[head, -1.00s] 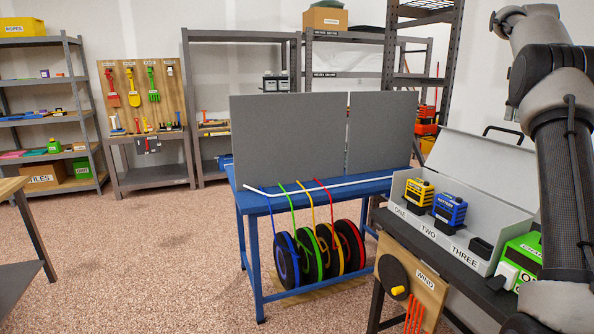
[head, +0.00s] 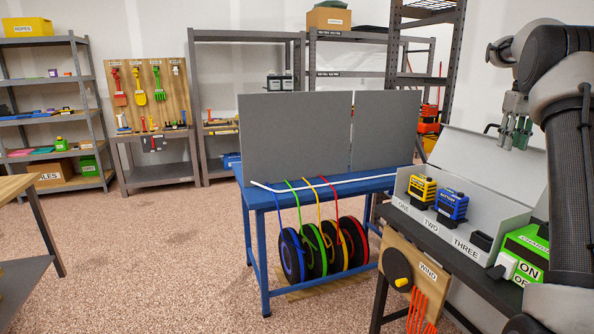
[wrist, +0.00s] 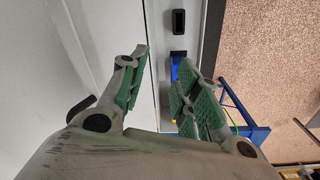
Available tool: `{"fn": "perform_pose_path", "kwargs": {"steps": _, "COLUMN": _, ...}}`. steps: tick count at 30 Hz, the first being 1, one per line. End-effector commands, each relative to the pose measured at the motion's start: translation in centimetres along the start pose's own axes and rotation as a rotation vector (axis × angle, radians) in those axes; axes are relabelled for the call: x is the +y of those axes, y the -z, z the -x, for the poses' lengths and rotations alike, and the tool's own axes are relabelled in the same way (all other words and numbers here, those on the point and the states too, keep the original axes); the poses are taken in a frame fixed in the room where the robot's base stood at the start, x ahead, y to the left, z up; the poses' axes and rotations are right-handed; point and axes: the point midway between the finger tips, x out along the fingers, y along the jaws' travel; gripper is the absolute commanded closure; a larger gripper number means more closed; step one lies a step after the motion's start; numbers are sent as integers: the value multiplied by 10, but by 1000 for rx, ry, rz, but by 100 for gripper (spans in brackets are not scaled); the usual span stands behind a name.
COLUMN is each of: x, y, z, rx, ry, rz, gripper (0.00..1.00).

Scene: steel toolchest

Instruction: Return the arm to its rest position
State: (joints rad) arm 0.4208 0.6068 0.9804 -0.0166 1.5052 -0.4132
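My gripper (head: 514,141) hangs at the right of the head view, in front of the raised grey lid (head: 480,160) of the steel box, with my arm folded along the right edge. In the wrist view my gripper (wrist: 162,62) has its green-padded fingers spread apart, with nothing between them. The dark slot (wrist: 178,22) of the grey box and a blue battery (wrist: 184,68), partly hidden by a finger, lie beyond the fingers.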

Motion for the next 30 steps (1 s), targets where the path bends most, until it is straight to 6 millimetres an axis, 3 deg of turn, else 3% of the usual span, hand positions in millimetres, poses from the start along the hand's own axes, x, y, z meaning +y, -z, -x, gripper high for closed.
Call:
{"fn": "perform_pose_path", "kwargs": {"steps": 5, "x": -35, "y": -32, "z": -6, "rx": 8, "ry": 2, "rz": -79, "gripper": 68}}
{"fn": "perform_pose_path", "kwargs": {"steps": 8, "x": -69, "y": -65, "z": -5, "rx": 25, "ry": 2, "rz": -127, "gripper": 68}}
{"fn": "perform_pose_path", "kwargs": {"steps": 15, "x": -164, "y": -188, "z": -11, "rx": 89, "ry": 7, "rz": -190, "gripper": 68}}
{"fn": "perform_pose_path", "kwargs": {"steps": 21, "x": -223, "y": -298, "z": -33, "rx": 151, "ry": 18, "rz": -157, "gripper": 68}}
{"fn": "perform_pose_path", "kwargs": {"steps": 25, "x": -246, "y": -355, "z": -49, "rx": 191, "ry": 24, "rz": -97, "gripper": 68}}
{"fn": "perform_pose_path", "kwargs": {"steps": 27, "x": -254, "y": -372, "z": -51, "rx": 221, "ry": 28, "rz": -69, "gripper": 68}}
{"fn": "perform_pose_path", "kwargs": {"steps": 30, "x": -261, "y": -380, "z": -42, "rx": 284, "ry": 31, "rz": -38, "gripper": 68}}
